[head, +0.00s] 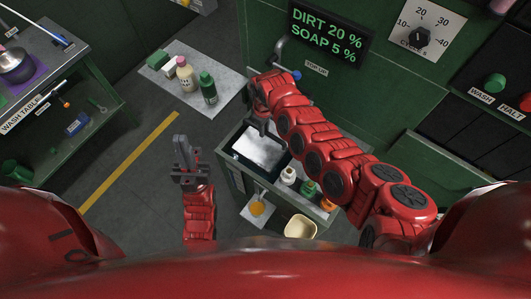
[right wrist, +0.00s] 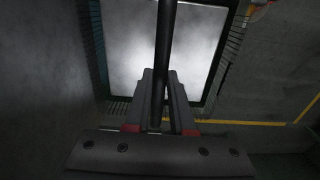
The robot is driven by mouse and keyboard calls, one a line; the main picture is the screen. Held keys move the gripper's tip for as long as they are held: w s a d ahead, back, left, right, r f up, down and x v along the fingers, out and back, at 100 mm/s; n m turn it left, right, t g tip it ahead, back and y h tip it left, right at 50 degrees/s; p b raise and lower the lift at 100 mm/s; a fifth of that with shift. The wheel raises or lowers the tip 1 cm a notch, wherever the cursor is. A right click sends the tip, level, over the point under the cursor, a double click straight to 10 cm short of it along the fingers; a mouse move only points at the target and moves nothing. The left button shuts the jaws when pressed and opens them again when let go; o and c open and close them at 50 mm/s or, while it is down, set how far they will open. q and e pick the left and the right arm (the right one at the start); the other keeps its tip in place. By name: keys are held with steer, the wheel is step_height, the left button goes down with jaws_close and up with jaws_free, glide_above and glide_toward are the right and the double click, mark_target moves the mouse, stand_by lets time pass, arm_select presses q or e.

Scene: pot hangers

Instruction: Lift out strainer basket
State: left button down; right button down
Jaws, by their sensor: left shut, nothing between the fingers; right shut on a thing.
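The strainer basket (head: 262,150) shows in the head view as a dark-rimmed square with a pale grey floor, at the cart top beneath my right arm. In the right wrist view its slotted dark side (right wrist: 228,62) and pale inside show. My right gripper (right wrist: 164,120) is shut on a dark bar (right wrist: 166,40) that crosses above the basket; it looks like its handle, but where it joins is out of view. In the head view my right gripper (head: 262,124) is over the basket's far side. My left gripper (head: 183,150) is shut and empty, left of the cart.
Several small bottles (head: 305,187) stand right of the basket, close to my right arm. A cream tub (head: 300,227) is in front. A pale mat (head: 218,90) with bottles lies behind left. The wash table (head: 55,105) is far left, with open floor between.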

steer(key=shift+r+p, duration=1.4)
steer(key=shift+r, duration=1.5)
